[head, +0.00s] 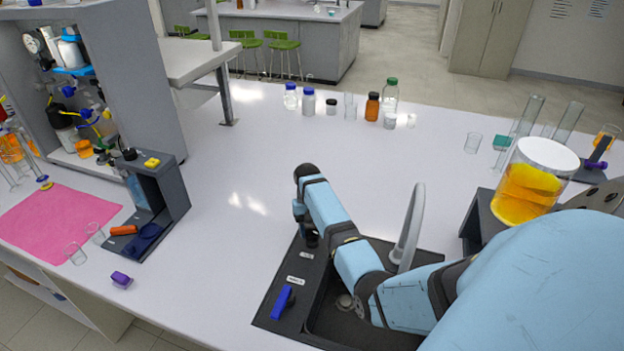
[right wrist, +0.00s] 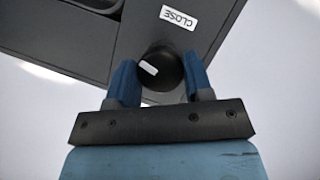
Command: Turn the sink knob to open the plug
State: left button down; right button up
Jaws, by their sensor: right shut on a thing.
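The sink knob (right wrist: 162,68) is round and black with a white mark. It sits on the dark sink panel (right wrist: 130,25), by a white label reading CLOSE (right wrist: 179,18). My right gripper (right wrist: 160,75) has a blue finger on each side of the knob and is shut on it. In the head view the knob (head: 312,239) is partly hidden under my right gripper (head: 305,228), at the panel's far left corner. The drain (head: 345,302) shows in the dark basin, partly hidden by my right arm. My left gripper is out of view.
A grey faucet (head: 408,230) rises behind my right arm. A blue handle (head: 283,302) is on the panel's near left. A jar of orange liquid (head: 527,190) stands at the right. Bottles (head: 372,107) stand at the back.

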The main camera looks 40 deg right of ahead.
jog(key=shift+n+h, duration=0.7)
jog(key=shift+n, duration=1.2)
jog(key=o, duration=0.9)
jog(key=shift+w+r, duration=0.1)
jog(key=shift+w, duration=0.05)
